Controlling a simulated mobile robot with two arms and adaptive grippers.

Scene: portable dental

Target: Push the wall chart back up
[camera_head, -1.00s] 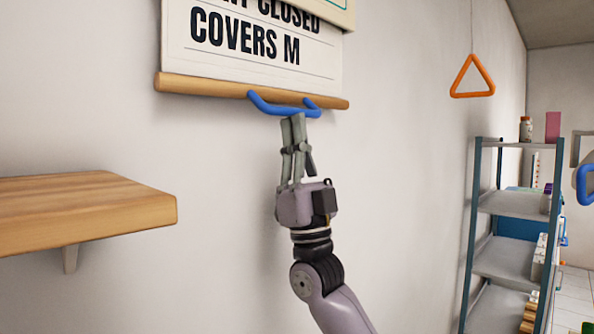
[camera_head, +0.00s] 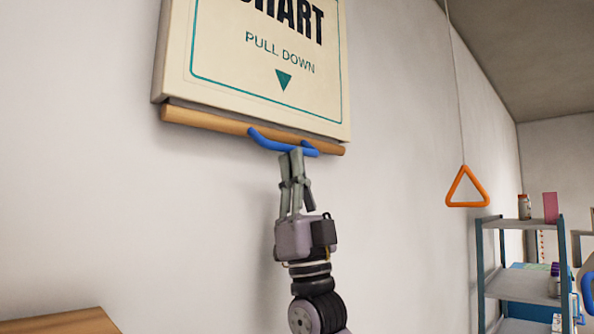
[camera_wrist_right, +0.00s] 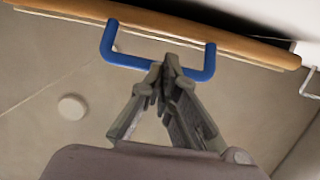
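The wall chart's cream case (camera_head: 262,75) is on the wall at the top of the head view, with "PULL DOWN" and a green arrow on its front. The chart's wooden bottom bar (camera_head: 205,121) sits right along the case's lower edge, and no chart sheet shows between them. A blue handle (camera_head: 268,141) hangs from the bar; it also shows in the right wrist view (camera_wrist_right: 124,58). My right gripper (camera_head: 295,152) points up from below, its fingers shut together at the handle's lower bar. The fingertips cover part of that bar. My left gripper is out of view.
A wooden wall shelf (camera_head: 62,322) is at the lower left. An orange triangular pull (camera_head: 466,203) hangs on a cord to the right. A metal rack (camera_head: 520,222) with bottles and boxes stands farther right. The wall around the chart is clear.

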